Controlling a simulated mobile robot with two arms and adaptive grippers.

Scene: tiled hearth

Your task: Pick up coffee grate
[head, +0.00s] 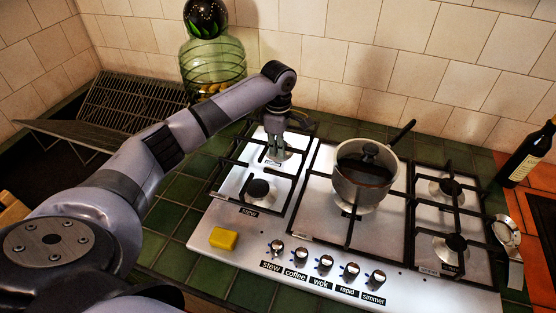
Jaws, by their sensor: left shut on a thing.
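The coffee grate (303,124) is a set of black bars at the back left burner of the steel hob (225,263). My left gripper (276,150) reaches down over that burner and is shut on the grate. The fingers cover part of the bars, and the exact contact point is too small to make out. I cannot tell whether the grate is lifted clear of the hob. The stew grate (291,178) lies in front of it, around the front left burner (257,190). My right gripper is not in view.
A steel pot (345,187) with a lid stands on the middle burner, its handle pointing back right. A yellow sponge (223,239) lies at the hob's front left. A green glass jar (200,62) stands behind, a dark bottle (527,155) at right. A dish rack (130,105) is at left.

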